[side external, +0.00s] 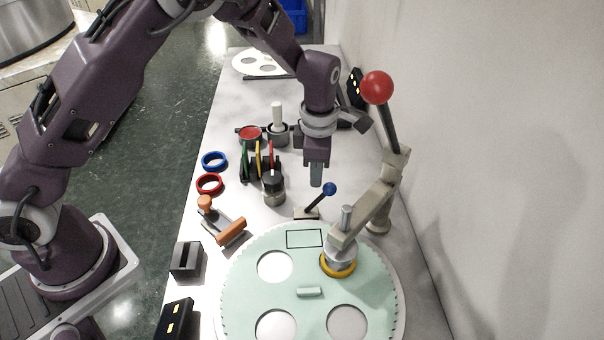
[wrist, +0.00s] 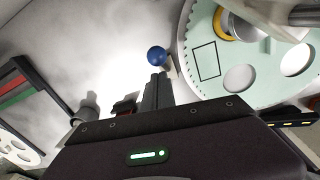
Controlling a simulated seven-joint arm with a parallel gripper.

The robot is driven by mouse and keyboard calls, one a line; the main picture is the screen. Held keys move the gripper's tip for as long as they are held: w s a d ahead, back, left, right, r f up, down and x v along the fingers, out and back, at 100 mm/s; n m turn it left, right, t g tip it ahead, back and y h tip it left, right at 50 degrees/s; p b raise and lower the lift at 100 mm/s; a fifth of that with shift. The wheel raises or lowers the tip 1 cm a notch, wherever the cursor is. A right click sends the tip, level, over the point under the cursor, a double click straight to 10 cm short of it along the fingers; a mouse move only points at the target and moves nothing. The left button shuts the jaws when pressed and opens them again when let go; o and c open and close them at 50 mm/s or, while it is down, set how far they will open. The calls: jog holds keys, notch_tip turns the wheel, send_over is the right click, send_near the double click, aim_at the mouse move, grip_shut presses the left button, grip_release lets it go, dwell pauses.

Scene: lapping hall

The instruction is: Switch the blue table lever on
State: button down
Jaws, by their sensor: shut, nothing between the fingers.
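The blue table lever (side external: 329,189) is a blue ball on a short dark rod, rising from a small base (side external: 306,213) at the far edge of the pale green disc. The rod tilts up to the right in the side view. My gripper (side external: 316,185) points down with its fingers shut and empty, just left of and close to the blue ball. In the wrist view the blue ball (wrist: 156,56) sits right at the tips of my shut fingers (wrist: 157,78). I cannot tell whether they touch. The lever's rod is mostly hidden in the wrist view.
The green toothed disc (side external: 290,240) with round holes fills the near table. A beige arm with a red ball lever (side external: 377,86) stands right of my gripper.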

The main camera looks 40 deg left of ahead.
jog(key=shift+w+d+f, duration=0.25)
jog(key=shift+w+d, duration=0.4)
jog(key=shift+d, duration=0.1)
jog(key=shift+w+d+f, duration=0.25)
jog(key=shift+w+d, duration=0.1)
jog(key=shift+d, duration=0.25)
jog(key=s+a+r, duration=0.2)
jog(key=a+r, duration=0.1)
jog(key=a, duration=0.1)
notch_tip(320, 180, up, 5)
send_over(332, 184)
jog(key=w+d, duration=0.2)
jog(key=w, duration=0.1)
jog(key=shift+w+r, duration=0.1)
jog(key=shift+w, duration=0.1)
jog(key=shift+a, duration=0.1)
